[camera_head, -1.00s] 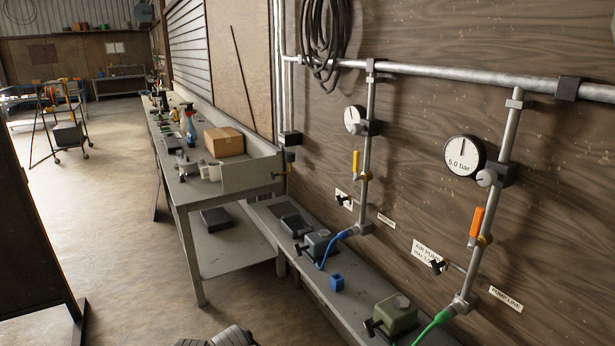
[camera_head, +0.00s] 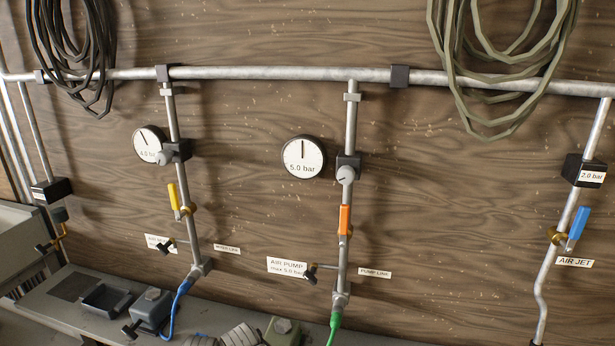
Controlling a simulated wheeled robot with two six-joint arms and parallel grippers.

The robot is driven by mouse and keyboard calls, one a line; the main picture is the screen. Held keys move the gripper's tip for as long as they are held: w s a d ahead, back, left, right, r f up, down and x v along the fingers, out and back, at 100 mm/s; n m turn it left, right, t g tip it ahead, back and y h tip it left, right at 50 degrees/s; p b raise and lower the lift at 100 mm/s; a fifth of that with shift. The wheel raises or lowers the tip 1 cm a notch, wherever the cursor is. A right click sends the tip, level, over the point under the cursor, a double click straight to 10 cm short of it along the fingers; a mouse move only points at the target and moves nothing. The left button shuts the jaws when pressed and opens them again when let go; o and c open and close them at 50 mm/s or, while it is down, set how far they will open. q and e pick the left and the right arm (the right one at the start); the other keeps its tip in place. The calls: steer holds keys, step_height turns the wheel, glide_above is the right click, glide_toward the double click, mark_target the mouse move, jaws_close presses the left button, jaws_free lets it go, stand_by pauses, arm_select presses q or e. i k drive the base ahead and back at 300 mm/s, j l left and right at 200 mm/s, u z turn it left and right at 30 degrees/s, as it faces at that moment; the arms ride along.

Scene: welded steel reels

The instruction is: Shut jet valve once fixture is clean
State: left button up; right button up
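The air jet valve with its blue lever (camera_head: 578,224) is on the right-hand pipe, above a label reading AIR JET (camera_head: 575,262). The lever runs roughly along the pipe. A dark box (camera_head: 584,171) above it reads 2.0 bar. The jet's outlet is out of view below. I cannot tell which thing is the fixture, or whether it is clean. Neither gripper shows; only grey ribbed parts, probably of my arm, show at the bottom edge.
An orange-handled valve (camera_head: 344,220) is on the pump line under a 5.0 bar gauge (camera_head: 303,157). A yellow-handled valve (camera_head: 175,198) is further left. Hoses (camera_head: 500,70) hang above.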

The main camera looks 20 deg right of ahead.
mark_target(583, 213)
steer(key=i+j+z, duration=0.1)
steer(key=z, duration=0.3)
steer(key=j+z, duration=0.1)
steer(key=z, duration=0.3)
steer(key=i+j+z, duration=0.15)
steer(key=z, duration=0.3)
steer(key=j+z, duration=0.15)
steer(key=z, duration=0.25)
steer(key=j+z, duration=0.15)
steer(key=z, duration=0.25)
